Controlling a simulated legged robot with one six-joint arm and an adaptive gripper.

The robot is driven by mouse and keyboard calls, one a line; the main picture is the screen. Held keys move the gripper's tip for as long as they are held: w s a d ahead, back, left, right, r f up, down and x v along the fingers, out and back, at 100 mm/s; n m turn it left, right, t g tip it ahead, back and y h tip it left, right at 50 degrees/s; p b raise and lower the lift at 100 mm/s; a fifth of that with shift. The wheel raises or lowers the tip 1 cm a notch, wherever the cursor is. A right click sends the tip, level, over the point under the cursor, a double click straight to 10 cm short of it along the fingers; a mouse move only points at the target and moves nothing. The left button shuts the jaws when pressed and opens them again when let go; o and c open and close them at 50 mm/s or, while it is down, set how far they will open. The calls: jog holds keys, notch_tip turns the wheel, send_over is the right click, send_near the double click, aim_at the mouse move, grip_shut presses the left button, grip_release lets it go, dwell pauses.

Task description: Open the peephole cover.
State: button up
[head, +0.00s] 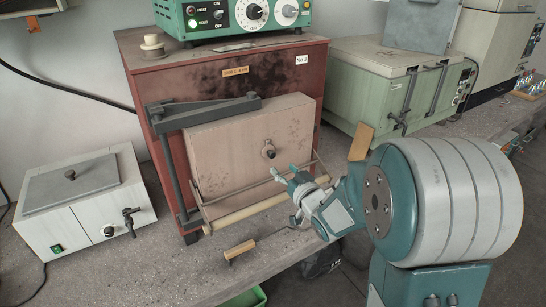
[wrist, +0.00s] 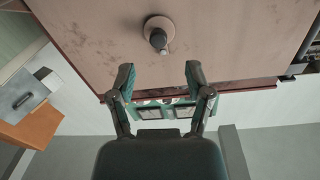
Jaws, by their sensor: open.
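The peephole cover (head: 268,151) is a small round metal disc with a dark knob. It lies against the pinkish-tan front of the kiln door (head: 225,150), right of its middle. In the wrist view the cover (wrist: 158,30) shows near the top centre, its dark knob standing out from the disc. The peephole itself is hidden behind it. My gripper (head: 289,176) is just below and right of the cover in the head view. In the wrist view my gripper (wrist: 160,78) has its fingers spread, with nothing between them. The cover lies beyond the fingertips, apart from them.
A metal bar with a pale wooden handle (head: 245,210) runs along the door's lower edge. A dark latch frame (head: 205,112) crosses its upper left. A green control box (head: 245,15) sits on the red kiln. A wooden-handled tool (head: 240,248) lies on the bench.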

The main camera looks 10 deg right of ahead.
aim_at(273, 156)
jog(key=x, duration=0.7)
jog(key=shift+w, duration=0.25)
jog(key=c, duration=0.8)
jog(key=shift+d, duration=0.1)
grip_shut()
